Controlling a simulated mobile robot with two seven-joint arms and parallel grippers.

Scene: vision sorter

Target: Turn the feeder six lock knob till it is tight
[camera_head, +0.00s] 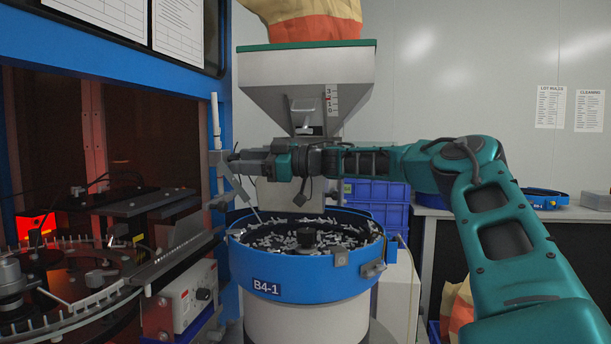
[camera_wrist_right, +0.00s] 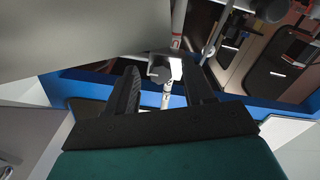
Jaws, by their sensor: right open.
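A small grey knob (camera_head: 214,157) sits on a thin upright white post at the left of the blue feeder bowl (camera_head: 290,282), which is labelled B4-1. My right gripper (camera_head: 232,156) reaches left toward this post, its tip close to the knob. In the right wrist view the gripper (camera_wrist_right: 160,69) is open, with one dark finger on each side of a round grey knob (camera_wrist_right: 159,75). A visible gap separates the knob from the right finger; contact with the left finger cannot be told. No label for feeder six is readable. My left gripper is not in view.
A steel hopper (camera_head: 306,75) hangs above the bowl, close over my right wrist. A blue machine frame (camera_head: 222,110) stands just behind the post. A linear track (camera_head: 178,262) and a control box (camera_head: 190,300) lie at left. Blue crates (camera_head: 376,192) stand behind my arm.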

